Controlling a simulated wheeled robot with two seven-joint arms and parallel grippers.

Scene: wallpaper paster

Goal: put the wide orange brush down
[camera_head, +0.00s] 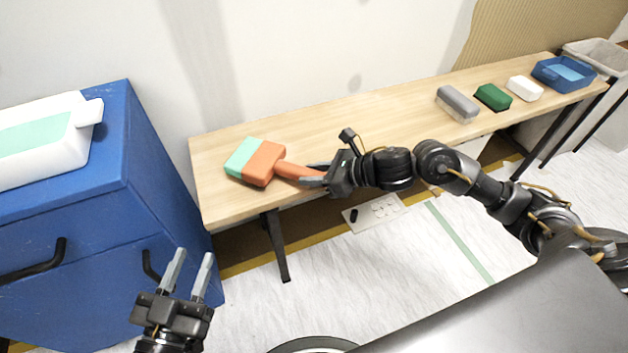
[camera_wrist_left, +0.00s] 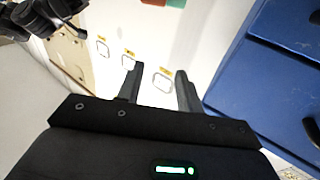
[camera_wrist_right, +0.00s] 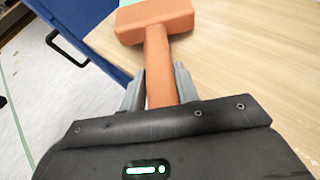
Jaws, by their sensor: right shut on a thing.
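The wide orange brush (camera_head: 262,164) has an orange body and handle with a mint-green bristle end. In the head view it is at the left end of the wooden table (camera_head: 345,117), its bristle end toward the back left. My right gripper (camera_head: 308,175) is shut on its handle. The right wrist view shows the orange handle (camera_wrist_right: 158,62) between the fingers (camera_wrist_right: 158,88). I cannot tell whether the brush rests fully on the tabletop. My left gripper (camera_head: 190,272) is open and empty, low in front of the blue cabinet; its fingers also show in the left wrist view (camera_wrist_left: 160,88).
A blue cabinet (camera_head: 165,165) with a white and mint container (camera_head: 78,145) stands left of the table. A grey block (camera_head: 457,103), a green block (camera_head: 493,96), a white block (camera_head: 524,88) and a blue tray (camera_head: 563,73) line the table's right part. The table's middle is clear.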

